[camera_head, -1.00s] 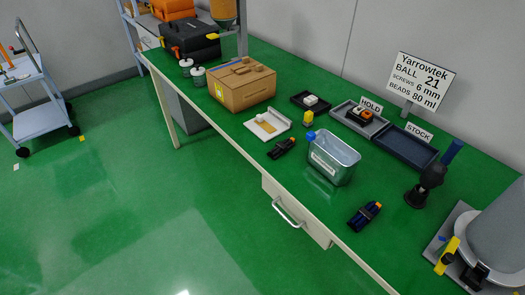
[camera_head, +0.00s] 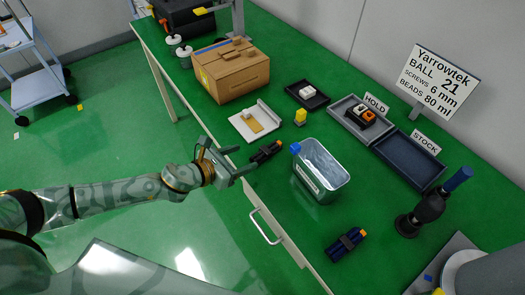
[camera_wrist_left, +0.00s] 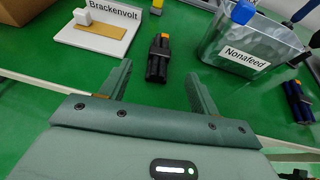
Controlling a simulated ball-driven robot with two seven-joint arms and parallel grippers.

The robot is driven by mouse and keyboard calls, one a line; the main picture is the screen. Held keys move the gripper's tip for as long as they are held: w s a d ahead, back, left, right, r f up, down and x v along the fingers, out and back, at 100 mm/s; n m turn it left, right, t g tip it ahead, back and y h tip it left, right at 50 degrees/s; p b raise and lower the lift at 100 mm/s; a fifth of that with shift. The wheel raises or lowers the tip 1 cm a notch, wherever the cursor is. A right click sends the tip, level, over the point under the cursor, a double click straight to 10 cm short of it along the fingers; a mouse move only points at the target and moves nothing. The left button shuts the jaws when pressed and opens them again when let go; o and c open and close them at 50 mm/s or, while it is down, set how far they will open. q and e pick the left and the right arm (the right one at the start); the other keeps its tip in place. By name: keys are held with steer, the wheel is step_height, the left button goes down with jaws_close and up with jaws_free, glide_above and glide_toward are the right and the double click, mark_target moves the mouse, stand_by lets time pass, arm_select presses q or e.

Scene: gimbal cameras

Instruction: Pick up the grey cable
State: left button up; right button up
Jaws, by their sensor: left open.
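A dark grey, nearly black cable bundle with an orange end (camera_head: 266,151) lies on the green bench top near its front edge, left of the metal bin. I take it to be the grey cable; it also shows in the left wrist view (camera_wrist_left: 158,62). My left gripper (camera_head: 240,161) is open and empty, reaching in over the bench's front edge. Its fingers point at the bundle, which appears ahead and between them in the left wrist view, apart from both. A second bundle, dark blue with an orange end (camera_head: 346,243), lies farther right. My right gripper is not in view.
A metal bin (camera_head: 318,186) labelled Nonafeed stands close right of the dark grey bundle. A white Brackenvolt board (camera_head: 243,129) lies to its left, and a small yellow block (camera_head: 300,117) behind. A cardboard box (camera_head: 232,82) and trays (camera_head: 408,160) stand farther back.

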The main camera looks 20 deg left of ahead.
mark_target(265, 150)
arm_select(q)
steer(key=x, duration=0.5)
steer(key=shift+w+f+b, duration=0.1)
steer(key=shift+w+b, duration=0.05)
steer(key=shift+b, duration=0.25)
steer(key=b+x, duration=0.1)
steer(key=x, duration=0.3)
steer(key=shift+w+d+f+b, duration=0.15)
steer(key=shift+d+f+b, duration=0.05)
steer(key=shift+d+b, duration=0.1)
steer(key=shift+w, duration=0.2)
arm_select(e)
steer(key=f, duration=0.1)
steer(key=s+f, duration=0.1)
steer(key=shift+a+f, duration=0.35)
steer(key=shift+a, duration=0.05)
arm_select(q)
steer(key=c, duration=1.1)
